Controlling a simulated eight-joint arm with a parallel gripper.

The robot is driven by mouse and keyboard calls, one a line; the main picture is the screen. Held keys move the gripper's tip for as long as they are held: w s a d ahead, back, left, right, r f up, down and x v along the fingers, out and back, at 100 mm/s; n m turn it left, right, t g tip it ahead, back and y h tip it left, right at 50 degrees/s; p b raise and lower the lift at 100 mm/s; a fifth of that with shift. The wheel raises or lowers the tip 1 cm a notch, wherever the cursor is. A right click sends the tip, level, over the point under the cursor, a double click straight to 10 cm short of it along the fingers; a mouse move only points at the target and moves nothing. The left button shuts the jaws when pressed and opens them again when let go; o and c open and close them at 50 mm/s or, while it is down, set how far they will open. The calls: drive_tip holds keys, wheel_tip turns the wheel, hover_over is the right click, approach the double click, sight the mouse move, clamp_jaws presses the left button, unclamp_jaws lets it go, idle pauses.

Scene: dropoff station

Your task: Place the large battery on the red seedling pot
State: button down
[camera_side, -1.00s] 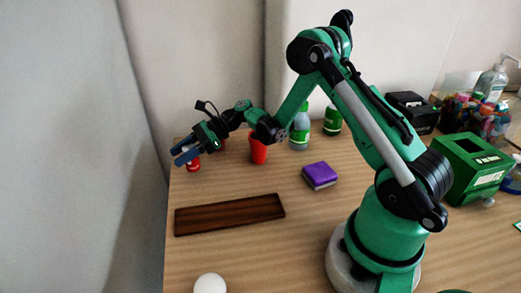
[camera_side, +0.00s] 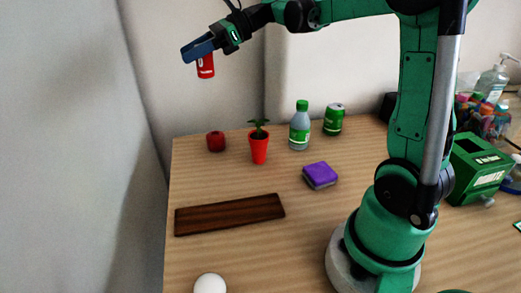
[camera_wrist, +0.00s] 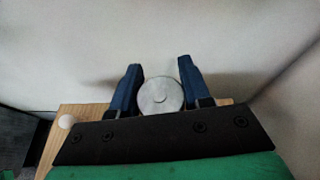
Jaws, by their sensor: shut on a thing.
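The large battery (camera_side: 206,68) is a red cylinder with white print. My gripper (camera_side: 196,50) is shut on it and holds it upright, high above the back left of the table. In the wrist view its round silver end (camera_wrist: 161,97) shows between the two blue fingers of my gripper (camera_wrist: 159,68). The red seedling pot (camera_side: 259,150) stands upright at the back of the table with a small green plant in it. The pot is below and to the right of the battery, well apart from it.
A short red round object (camera_side: 215,141) sits left of the pot. A bottle (camera_side: 299,132) and a green can (camera_side: 333,120) stand right of it. A purple sponge (camera_side: 320,175), a dark wooden board (camera_side: 230,214) and a white ball (camera_side: 210,284) lie nearer the front.

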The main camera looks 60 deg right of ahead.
drive_tip(key=s+d+r+m+t+h, duration=0.3)
drive_tip(key=s+d+r, duration=0.2)
drive_tip(key=s+d, duration=0.25)
hover_over(252, 135)
wheel_tip(252, 135, down, 20)
drive_tip(key=shift+f, duration=0.1)
drive_tip(key=shift+f, duration=0.1)
drive_tip(key=shift+c, duration=2)
unclamp_jaws()
drive_tip(key=v, duration=0.7)
drive_tip(key=shift+s+r, duration=0.15)
drive_tip(key=shift+r, duration=0.2)
